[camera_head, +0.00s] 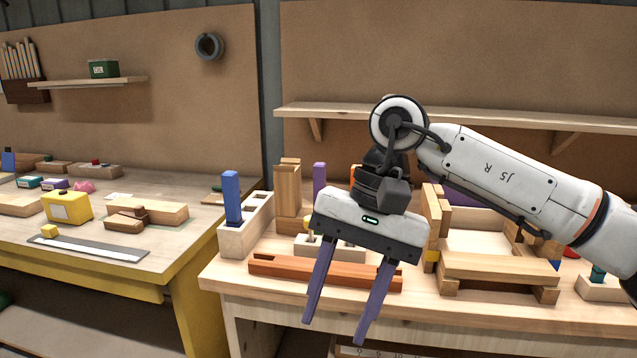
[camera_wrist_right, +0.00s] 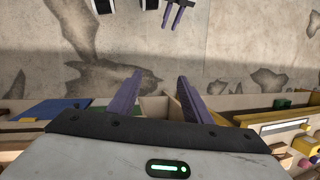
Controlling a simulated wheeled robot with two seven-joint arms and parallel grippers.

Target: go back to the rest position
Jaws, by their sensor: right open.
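My right gripper (camera_head: 334,332) hangs in front of the right workbench (camera_head: 225,278), its purple fingers pointing down and spread apart. Nothing is between them. It also shows in the right wrist view (camera_wrist_right: 160,76), open and empty, with bench edge and floor beyond. A reddish-brown wooden bar (camera_head: 278,267) lies along the bench's front, partly hidden behind the right fingers. A second pair of purple fingers (camera_wrist_right: 174,15), apparently my left gripper, shows small at the top of the wrist view; its opening is unclear. My left arm is not in the head view.
A shelf (camera_head: 500,117) runs along the back wall. The left table (camera_head: 165,258) holds several blocks and a yellow box (camera_head: 68,207).

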